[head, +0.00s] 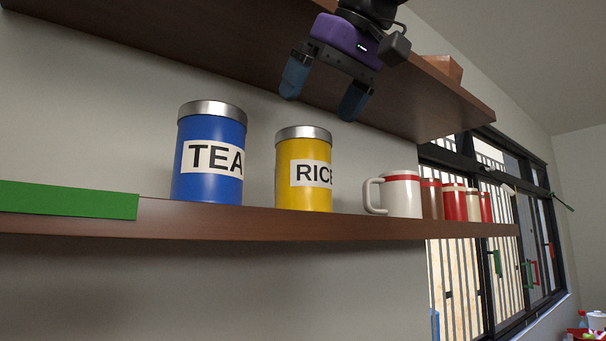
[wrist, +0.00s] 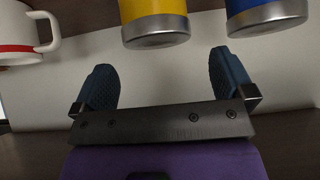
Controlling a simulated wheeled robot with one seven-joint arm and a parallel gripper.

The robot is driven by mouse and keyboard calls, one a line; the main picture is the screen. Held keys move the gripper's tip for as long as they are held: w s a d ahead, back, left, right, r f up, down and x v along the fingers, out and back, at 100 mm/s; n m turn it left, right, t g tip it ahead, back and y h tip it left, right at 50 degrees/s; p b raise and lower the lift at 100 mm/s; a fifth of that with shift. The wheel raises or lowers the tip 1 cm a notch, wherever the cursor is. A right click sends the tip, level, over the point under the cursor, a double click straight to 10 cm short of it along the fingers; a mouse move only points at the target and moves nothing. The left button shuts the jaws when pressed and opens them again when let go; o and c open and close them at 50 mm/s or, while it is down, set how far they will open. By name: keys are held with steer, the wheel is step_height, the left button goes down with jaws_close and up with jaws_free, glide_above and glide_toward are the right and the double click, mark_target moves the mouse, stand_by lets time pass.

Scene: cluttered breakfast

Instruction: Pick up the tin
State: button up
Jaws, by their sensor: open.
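A blue tin (head: 209,160) with a silver lid and a TEA label stands upright on the lower shelf in the head view. A yellow tin (head: 303,175) with a silver lid and a RICE label stands to its right. My gripper (head: 322,95) is open and empty, above and to the right of the yellow tin in that view. In the wrist view, which shows things upside down, the gripper (wrist: 164,82) has its fingers apart, with the lid end of the yellow tin (wrist: 150,10) just beyond them. The blue tin (wrist: 262,8) is cut off at the upper right.
A white mug (head: 402,195) with a red rim stands right of the yellow tin, with several red and brown cups beyond. An upper shelf (head: 180,45) hangs above the lower shelf (head: 190,219). A green flat item (head: 68,200) lies at the left. A barred window is at the right.

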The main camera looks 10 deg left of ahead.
mark_target(303, 138)
steer(key=shift+w+x, duration=0.2)
steer(key=shift+x, duration=3.4)
steer(key=shift+d, duration=0.2)
steer(key=shift+c, duration=0.5)
steer(key=c, duration=1)
steer(key=shift+r, duration=0.2)
steer(key=shift+s+r, duration=0.1)
steer(key=shift+r, duration=1.6)
steer(key=s+d, duration=0.2)
steer(key=s, duration=0.2)
steer(key=s+d+r, duration=0.1)
steer(key=s+d, duration=0.2)
steer(key=s, duration=0.2)
steer(key=s+d, duration=0.3)
steer(key=s, duration=0.1)
steer(key=shift+s+d+r, duration=0.15)
steer(key=shift+s+d, duration=0.05)
steer(key=shift+s, duration=0.05)
